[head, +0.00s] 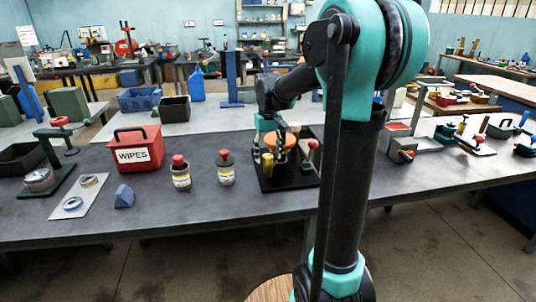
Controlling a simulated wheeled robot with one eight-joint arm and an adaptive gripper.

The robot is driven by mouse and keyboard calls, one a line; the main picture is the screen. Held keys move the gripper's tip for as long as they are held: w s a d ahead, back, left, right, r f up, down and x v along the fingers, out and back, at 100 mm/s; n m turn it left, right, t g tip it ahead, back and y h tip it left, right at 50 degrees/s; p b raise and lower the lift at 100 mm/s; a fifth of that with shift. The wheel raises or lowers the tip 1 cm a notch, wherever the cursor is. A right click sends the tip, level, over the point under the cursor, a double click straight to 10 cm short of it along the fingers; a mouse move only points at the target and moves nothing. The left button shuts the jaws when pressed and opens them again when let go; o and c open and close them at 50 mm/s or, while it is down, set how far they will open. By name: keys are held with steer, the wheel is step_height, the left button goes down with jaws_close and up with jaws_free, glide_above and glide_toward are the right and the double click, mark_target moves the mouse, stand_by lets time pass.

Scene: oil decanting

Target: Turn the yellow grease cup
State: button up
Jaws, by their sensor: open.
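A small yellow cylinder (268,164), which looks like the yellow grease cup, stands upright on a black tray (284,185) on the grey bench. My gripper (282,147) is over the tray, just right of the yellow cup and in front of an orange round part (277,141). Its fingers are small and dark here. It looks open, and I see nothing held in it. I cannot tell whether a finger touches the cup. A red-knobbed lever (313,144) stands at the tray's right side. My arm hides the area right of the tray.
Two small jars with red tops (181,176) (226,171) stand left of the tray. A red wipes box (136,149), a blue block (123,196) and a plate with rings (78,196) lie farther left. The bench front near the jars is clear.

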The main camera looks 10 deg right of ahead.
steer(key=c, duration=1.2)
steer(key=shift+o, duration=0.2)
steer(key=shift+m, duration=0.3)
steer(key=m, duration=0.4)
steer(key=shift+m, duration=1.9)
steer(key=o, duration=1.2)
steer(key=shift+c, duration=0.2)
